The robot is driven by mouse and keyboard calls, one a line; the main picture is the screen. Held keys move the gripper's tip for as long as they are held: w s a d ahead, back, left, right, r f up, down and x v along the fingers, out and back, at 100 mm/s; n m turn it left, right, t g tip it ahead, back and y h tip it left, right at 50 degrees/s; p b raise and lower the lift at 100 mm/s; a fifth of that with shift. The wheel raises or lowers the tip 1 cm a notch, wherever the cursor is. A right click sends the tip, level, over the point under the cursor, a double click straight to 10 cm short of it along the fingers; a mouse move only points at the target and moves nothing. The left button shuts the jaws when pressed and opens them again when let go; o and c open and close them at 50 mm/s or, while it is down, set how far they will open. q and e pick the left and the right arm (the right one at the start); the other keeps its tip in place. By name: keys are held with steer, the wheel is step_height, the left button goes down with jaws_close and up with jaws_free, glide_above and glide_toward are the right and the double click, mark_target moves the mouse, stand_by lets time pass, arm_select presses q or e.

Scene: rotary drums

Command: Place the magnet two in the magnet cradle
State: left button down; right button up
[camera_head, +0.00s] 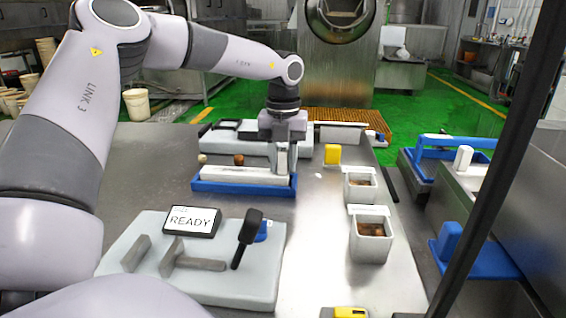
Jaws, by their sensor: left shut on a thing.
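My left gripper (283,160) reaches down from the back over the right end of a long blue tray, which looks like the magnet cradle (243,188). A long white bar, which looks like magnet two (235,173), lies level along this cradle, its upper part showing above the blue rim. The gripper is shut at the right end of the bar, on what looks like its upright end part. The fingers hide most of the grip. I cannot tell whether the bar rests fully on the cradle floor. My right gripper is not in view.
A pale board with a READY display (191,220) and a black-handled tool (247,236) stands in front of the cradle. A yellow block (332,154) and two white bins (371,236) are to the right. Another blue frame (455,142) stands far right. A dark post crosses the right side.

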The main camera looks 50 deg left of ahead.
arm_select(q)
steer(key=shift+f, duration=0.2)
steer(key=shift+f, duration=0.15)
steer(key=c, duration=0.8)
jaws_free()
steer(key=shift+r, duration=0.2)
steer(key=shift+r, duration=0.3)
step_height(320, 180, up, 12)
steer(key=shift+d+f+p, duration=0.1)
steer(key=shift+f+p, duration=0.15)
steer(key=shift+p, duration=0.5)
steer(key=shift+f, duration=0.1)
